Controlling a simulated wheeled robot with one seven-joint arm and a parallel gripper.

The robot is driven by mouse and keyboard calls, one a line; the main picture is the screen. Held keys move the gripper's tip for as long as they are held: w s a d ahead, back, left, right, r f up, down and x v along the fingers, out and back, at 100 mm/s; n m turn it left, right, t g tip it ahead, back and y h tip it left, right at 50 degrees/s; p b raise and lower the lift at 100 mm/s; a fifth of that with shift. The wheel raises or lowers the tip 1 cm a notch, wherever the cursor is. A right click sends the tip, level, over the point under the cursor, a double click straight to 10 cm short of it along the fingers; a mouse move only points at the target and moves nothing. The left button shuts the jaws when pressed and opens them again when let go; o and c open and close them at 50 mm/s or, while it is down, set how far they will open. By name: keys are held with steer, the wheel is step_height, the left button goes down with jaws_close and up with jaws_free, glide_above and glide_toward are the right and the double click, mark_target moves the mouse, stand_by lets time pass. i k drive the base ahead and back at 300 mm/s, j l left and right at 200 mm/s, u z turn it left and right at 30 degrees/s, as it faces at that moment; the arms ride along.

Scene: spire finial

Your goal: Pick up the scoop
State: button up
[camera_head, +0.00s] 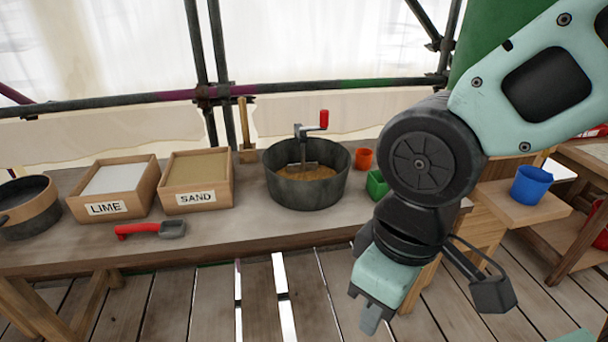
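The scoop (150,230) has a red handle and a grey head. It lies on the workbench near its front edge, in front of the boxes labelled LIME and SAND, with its handle to the left and its head to the right. My gripper (370,320) hangs in front of the bench at the right, well to the right of the scoop and apart from it. It points downward. Nothing shows in it, but its fingers are seen from an angle that hides the gap between them.
The LIME box (112,188), SAND box (197,182) and a dark mixing tub (306,176) with a red-handled crank stand on the workbench (240,222). A round sieve-like container (28,207) is far left. Scaffold poles run behind.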

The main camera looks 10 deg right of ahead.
mark_target(172, 229)
steer(key=i+j+u, duration=0.3)
steer(key=i+j, duration=0.2)
steer(key=j, duration=0.3)
steer(key=i+j+u, duration=0.3)
steer(key=i+j, duration=0.25)
steer(key=j, duration=0.15)
